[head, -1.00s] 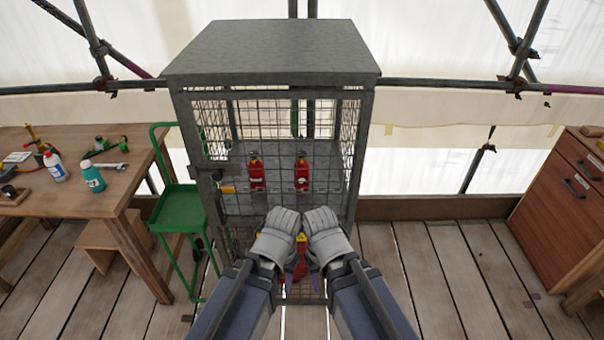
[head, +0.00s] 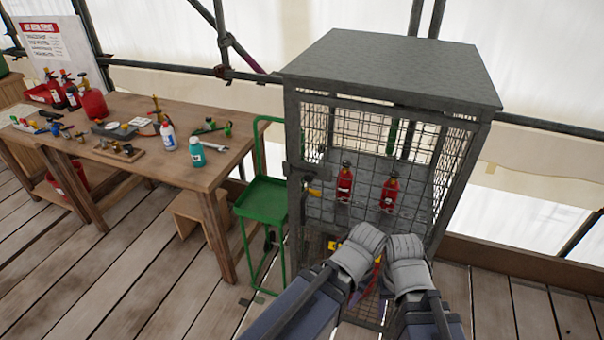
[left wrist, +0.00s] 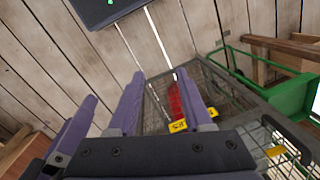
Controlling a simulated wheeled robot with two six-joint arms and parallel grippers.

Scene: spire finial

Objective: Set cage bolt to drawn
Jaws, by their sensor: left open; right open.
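The grey wire-mesh cage (head: 390,72) stands right of centre in the head view; its mesh also shows in the left wrist view (left wrist: 240,90). A dark handle with a yellow patch, apparently the cage bolt (head: 313,190), is at its left front post. Whether it is drawn I cannot tell. A dark bar, perhaps the same handle, shows at right in the left wrist view (left wrist: 288,138). My left gripper (left wrist: 160,75) is open and empty, its purple fingers apart. My right gripper (head: 384,288) is open low before the cage, mostly hidden behind my wrist.
Red cylinders (head: 344,183) stand inside the cage. A green trolley (head: 264,200) is close at the cage's left. A wooden workbench (head: 185,170) with bottles and tools is further left. Scaffold poles (head: 190,70) run behind. Plank floor (head: 130,265) lies open at front left.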

